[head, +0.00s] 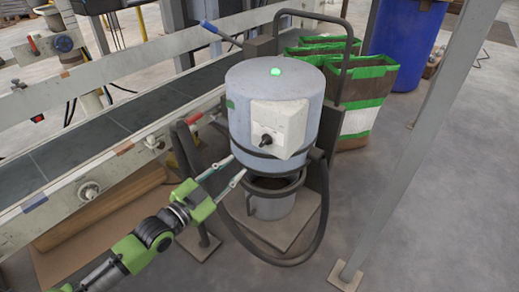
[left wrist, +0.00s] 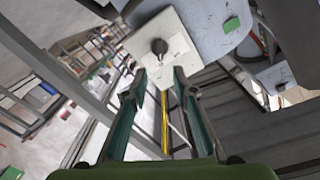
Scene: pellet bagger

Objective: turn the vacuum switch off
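The vacuum (head: 250,85) is a grey drum with a green light (head: 275,72) lit on its top. A pale switch plate (head: 290,117) on its front carries a black knob switch (head: 266,140); the knob also shows in the left wrist view (left wrist: 159,46). My left gripper (head: 238,164) is below and left of the switch in the head view, fingers spread. In the left wrist view the open fingers (left wrist: 161,82) point at the plate, with nothing between them and the knob beyond their tips. My right gripper is not in view.
A conveyor (head: 110,120) runs along the left behind the vacuum. A black hose (head: 318,215) loops round its right and front. Green-topped bags (head: 365,85) and a blue barrel (head: 405,40) stand behind. A grey post (head: 415,140) rises at right; floor between is clear.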

